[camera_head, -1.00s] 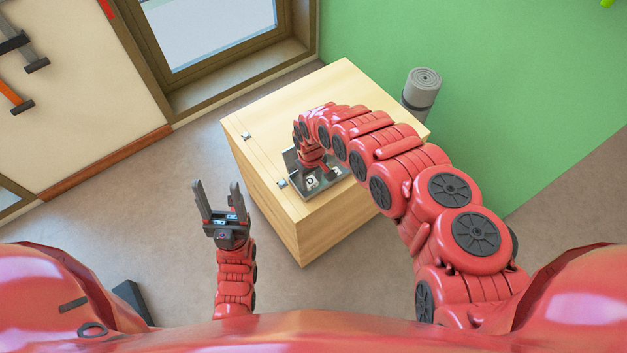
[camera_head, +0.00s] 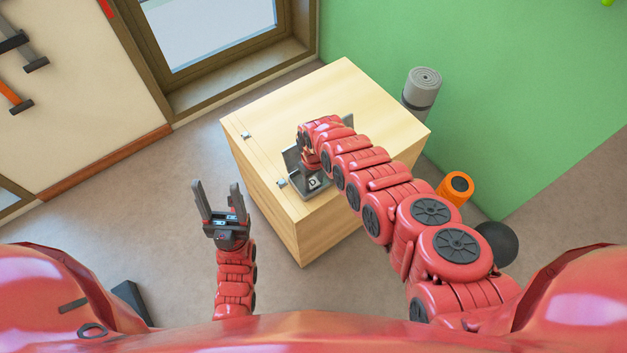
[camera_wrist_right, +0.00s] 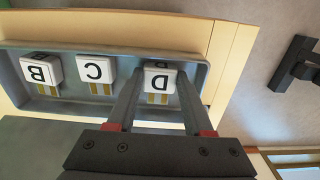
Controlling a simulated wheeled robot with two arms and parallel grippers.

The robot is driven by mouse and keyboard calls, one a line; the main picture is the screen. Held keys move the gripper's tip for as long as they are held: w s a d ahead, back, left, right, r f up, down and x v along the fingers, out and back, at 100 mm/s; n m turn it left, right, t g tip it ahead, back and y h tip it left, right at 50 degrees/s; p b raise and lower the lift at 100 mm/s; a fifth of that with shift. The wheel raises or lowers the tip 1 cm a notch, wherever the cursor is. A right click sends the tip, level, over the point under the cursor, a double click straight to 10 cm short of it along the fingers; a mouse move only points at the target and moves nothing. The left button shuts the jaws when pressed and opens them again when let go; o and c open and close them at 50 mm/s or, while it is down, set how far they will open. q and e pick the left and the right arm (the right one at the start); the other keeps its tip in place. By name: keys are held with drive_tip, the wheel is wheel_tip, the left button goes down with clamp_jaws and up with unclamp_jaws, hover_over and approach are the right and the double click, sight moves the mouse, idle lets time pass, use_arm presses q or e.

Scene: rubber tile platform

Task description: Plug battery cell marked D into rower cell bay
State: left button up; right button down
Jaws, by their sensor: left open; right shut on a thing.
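The white battery cell marked D (camera_wrist_right: 158,82) has two brass prongs and shows upside down in the right wrist view. My right gripper (camera_wrist_right: 156,90) is shut on it, one dark finger on each side. The cell is at the end of the shallow grey tray (camera_wrist_right: 120,59); I cannot tell whether it is lifted off the floor of the tray. The cell's D face also shows in the head view (camera_head: 313,182), beneath my right wrist. My left gripper (camera_head: 218,196) is open and empty, left of the wooden box. I cannot clearly make out the rower cell bay.
Cells C (camera_wrist_right: 96,70) and B (camera_wrist_right: 41,70) sit in the same tray. The tray is on a wooden box (camera_head: 345,85) whose far top is bare. A grey roll (camera_head: 421,88), an orange cylinder (camera_head: 456,188) and a black ball (camera_head: 497,243) stand on the right.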

drive_tip(key=shift+c, duration=1.5)
unclamp_jaws()
drive_tip(key=shift+f, duration=0.15)
